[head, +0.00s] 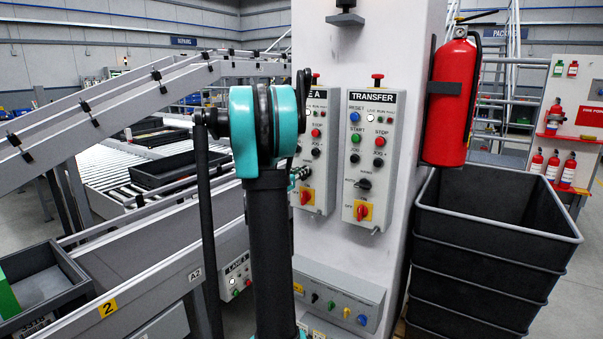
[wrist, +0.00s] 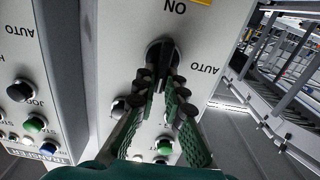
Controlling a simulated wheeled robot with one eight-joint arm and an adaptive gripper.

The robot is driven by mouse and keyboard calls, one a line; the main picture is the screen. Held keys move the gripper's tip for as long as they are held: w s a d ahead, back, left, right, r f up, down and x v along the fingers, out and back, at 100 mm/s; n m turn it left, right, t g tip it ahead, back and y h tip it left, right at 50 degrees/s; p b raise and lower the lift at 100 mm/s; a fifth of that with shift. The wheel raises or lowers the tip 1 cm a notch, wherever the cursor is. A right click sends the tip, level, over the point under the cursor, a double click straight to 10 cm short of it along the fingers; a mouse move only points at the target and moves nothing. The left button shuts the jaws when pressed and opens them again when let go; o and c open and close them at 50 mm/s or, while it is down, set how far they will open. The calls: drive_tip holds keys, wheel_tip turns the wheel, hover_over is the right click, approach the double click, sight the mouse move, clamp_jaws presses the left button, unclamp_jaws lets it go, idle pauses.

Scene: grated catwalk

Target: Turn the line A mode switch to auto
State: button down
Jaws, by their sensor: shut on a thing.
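The LINE A panel (head: 318,150) is on the white pillar, left of the TRANSFER panel, and my arm covers part of it. In the wrist view the LINE A panel (wrist: 225,35) appears upside down. Its black mode switch (wrist: 156,47) lies between my fingertips. An AUTO label (wrist: 202,70) is printed to the right of the switch in that view. My gripper (wrist: 165,84) is shut on the switch's handle. The handle's exact pointing is partly hidden by the fingers. In the head view my gripper (head: 297,177) shows only in part behind my arm.
The TRANSFER panel (head: 370,155) with its own black selector and red-yellow switch is close beside. A fire extinguisher (head: 450,105) and stacked black bins (head: 490,235) are on the right. A conveyor (head: 125,170) and grey rails are on the left. A lower switch box (head: 340,297) juts out below.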

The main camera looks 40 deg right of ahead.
drive_tip(key=n, duration=0.6)
drive_tip(key=w+f+n, duration=0.1)
drive_tip(key=n, duration=1)
drive_tip(key=shift+w+a+f+n, duration=0.15)
drive_tip(key=shift+a+f+n, duration=0.15)
drive_tip(key=shift+n, duration=0.1)
idle(0.3)
drive_tip(key=c, duration=1.6)
unclamp_jaws()
